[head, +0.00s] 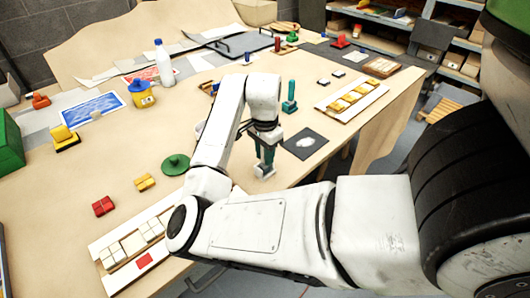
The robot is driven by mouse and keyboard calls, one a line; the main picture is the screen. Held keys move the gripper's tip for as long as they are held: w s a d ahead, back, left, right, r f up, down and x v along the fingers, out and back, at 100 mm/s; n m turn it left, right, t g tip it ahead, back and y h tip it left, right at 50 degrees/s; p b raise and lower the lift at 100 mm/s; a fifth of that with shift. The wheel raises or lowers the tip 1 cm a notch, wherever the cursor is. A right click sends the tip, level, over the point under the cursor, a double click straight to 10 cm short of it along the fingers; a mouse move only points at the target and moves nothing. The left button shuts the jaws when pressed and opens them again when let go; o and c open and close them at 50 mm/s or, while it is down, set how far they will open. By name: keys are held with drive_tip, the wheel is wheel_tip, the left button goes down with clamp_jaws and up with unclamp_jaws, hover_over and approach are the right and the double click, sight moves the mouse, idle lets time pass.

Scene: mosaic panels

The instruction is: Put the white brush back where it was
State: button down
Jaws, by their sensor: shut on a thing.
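My gripper (265,148) points down over the table, right of the middle of the head view. It is shut on what looks like the white brush (264,173), a small pale block below the fingers. Most of the brush's upper part is hidden by the gripper. I cannot tell if the brush touches the tabletop. A dark square pad (306,142) with a white patch lies just right of it. A teal upright tool (290,98) stands behind the pad.
A green round-based piece (176,164) lies left of my gripper. A tile panel (140,240) is at the front left, another (352,97) at the right. Red blocks (103,206) and yellow blocks (145,182) lie left. Bare table surrounds the pad.

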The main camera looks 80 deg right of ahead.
drive_tip(key=shift+f, duration=0.15)
drive_tip(key=c, duration=0.9)
unclamp_jaws()
wheel_tip(320, 180, up, 12)
drive_tip(key=shift+r, duration=0.15)
